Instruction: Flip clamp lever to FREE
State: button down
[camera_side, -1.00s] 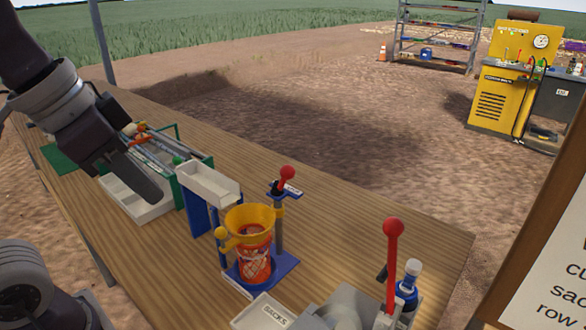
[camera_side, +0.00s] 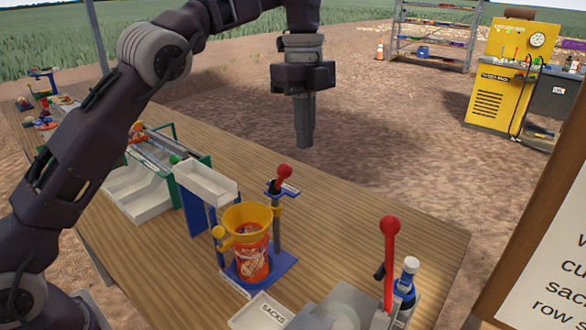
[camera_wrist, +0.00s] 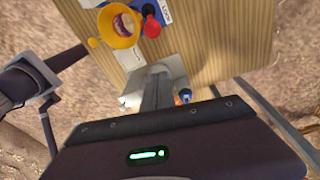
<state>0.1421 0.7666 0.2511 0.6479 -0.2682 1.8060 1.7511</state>
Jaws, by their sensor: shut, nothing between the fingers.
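The clamp lever, with a red ball knob (camera_side: 284,171), stands on a blue bracket with a small label plate (camera_side: 289,188) beside the yellow funnel (camera_side: 248,216). The red knob also shows in the wrist view (camera_wrist: 151,25), next to a label reading LOCK (camera_wrist: 166,12). The plate's other lettering cannot be read. A red and orange sack (camera_side: 252,257) hangs below the funnel. My gripper (camera_side: 304,143) points down, shut and empty, above and apart from the lever in the side picture. Its fingers show at the middle of the wrist view (camera_wrist: 157,82).
A taller red lever (camera_side: 390,250) stands on a grey machine at the front right, beside a blue bottle (camera_side: 405,280). A SACKS tray (camera_side: 262,312) is at the front. White bins (camera_side: 135,197) are to the left. The tabletop's right part (camera_side: 345,225) is clear.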

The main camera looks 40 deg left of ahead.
aim_at(280, 179)
jog(key=shift+f, duration=0.1)
notch_tip(280, 179, down, 9)
jog(key=a, duration=0.3)
dwell(0.4)
jog(key=shift+w+a+r, duration=0.1)
jog(key=shift+r, duration=0.1)
